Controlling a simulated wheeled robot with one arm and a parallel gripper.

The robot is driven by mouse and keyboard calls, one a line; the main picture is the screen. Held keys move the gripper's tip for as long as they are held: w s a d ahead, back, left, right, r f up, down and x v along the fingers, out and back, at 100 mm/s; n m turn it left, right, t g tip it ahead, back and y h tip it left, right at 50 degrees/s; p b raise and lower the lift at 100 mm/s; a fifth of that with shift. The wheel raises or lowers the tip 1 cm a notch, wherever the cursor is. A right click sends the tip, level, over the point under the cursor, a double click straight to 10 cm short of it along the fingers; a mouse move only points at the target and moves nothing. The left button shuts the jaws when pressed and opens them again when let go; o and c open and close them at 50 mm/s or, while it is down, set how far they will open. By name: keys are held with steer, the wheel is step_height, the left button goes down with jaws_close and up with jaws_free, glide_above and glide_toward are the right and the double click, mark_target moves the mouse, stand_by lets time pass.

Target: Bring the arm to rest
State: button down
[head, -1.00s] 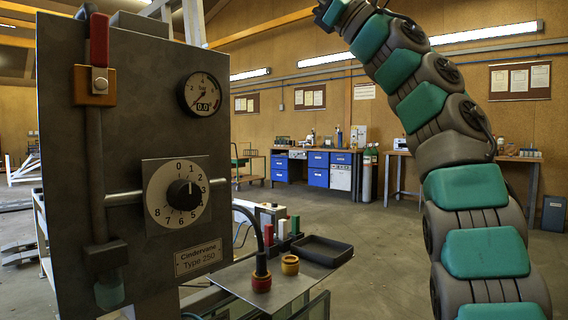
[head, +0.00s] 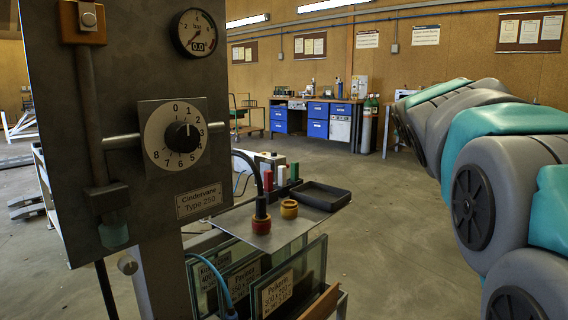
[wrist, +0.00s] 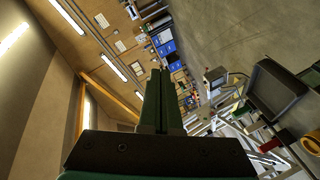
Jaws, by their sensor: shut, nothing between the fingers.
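My gripper (wrist: 160,100) shows in the wrist view, its two green fingers close together and shut with nothing between them. It points out over open room, away from any surface. In the head view the gripper is not visible. Only my arm (head: 490,170), grey with teal pads, shows at the right, bent and running out past the right edge. It is apart from the grey machine and the small table.
A grey machine panel (head: 60,190) with a numbered dial (head: 172,137) and gauge (head: 195,32) stands at left. Beside it, a small table (head: 225,228) holds a black tray (head: 322,196) and a yellow ring (head: 289,209). Labelled glass panes (head: 290,290) stand below.

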steer(key=s+a+f+m+g+y, duration=0.1)
steer(key=s+a+f+m+g, duration=0.15)
steer(key=s+f, duration=0.6)
steer(key=s+a+f+m+g+y, duration=0.1)
steer(key=s+f+g, duration=0.35)
steer(key=f, duration=0.65)
steer(key=s+a+f+m+g+y, duration=0.1)
steer(key=s+a+f+m+g, duration=0.1)
steer(key=s+f, duration=0.65)
steer(key=s+a+f+g, duration=0.2)
steer(key=s+f, duration=0.2)
steer(key=s, duration=0.3)
steer(key=s+a+f+m+g+y, duration=0.1)
steer(key=s+a+f+g, duration=0.1)
steer(key=s+f, duration=0.3)
steer(key=s+a+f+m+g+y, duration=0.1)
steer(key=s+a+f+g, duration=0.2)
steer(key=s, duration=0.8)
step_height(320, 180, down, 2)
steer(key=shift+s+f+g, duration=0.25)
steer(key=shift+g, duration=0.15)
steer(key=shift+m, duration=0.25)
